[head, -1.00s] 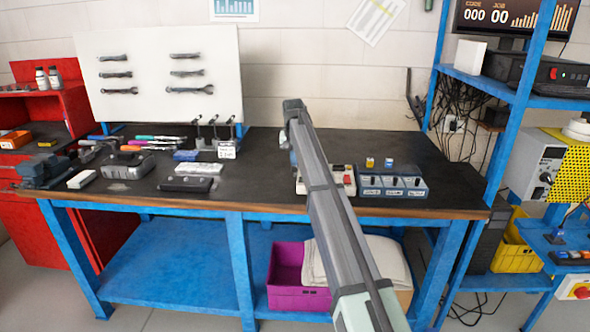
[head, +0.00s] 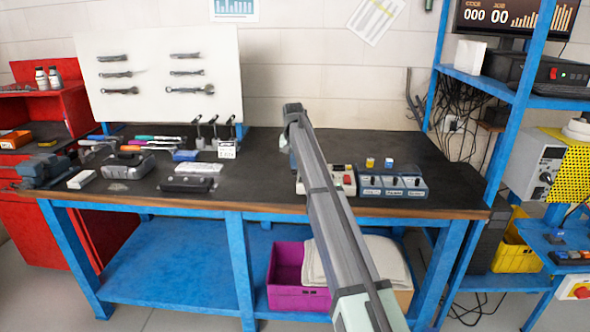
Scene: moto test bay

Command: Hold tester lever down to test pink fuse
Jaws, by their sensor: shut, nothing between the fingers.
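A cream box with red parts (head: 346,183), which looks like the tester, sits on the bench behind my arm. My arm covers much of it, and I cannot make out its lever. No pink fuse can be made out. A yellow fuse-like piece (head: 370,162) and a blue one (head: 389,162) stand to the right of the box, at the back of a blue-grey sorting tray. My arm reaches up over the bench and bends down at its far end. My gripper is hidden behind the arm, so its contact with the tester does not show.
The blue-grey tray (head: 393,193) with labelled compartments sits right of the box at the front of the dark workbench (head: 255,178). A blue shelf post (head: 506,130) rises at the right. Tools and small cases lie on the left. The back right of the bench is clear.

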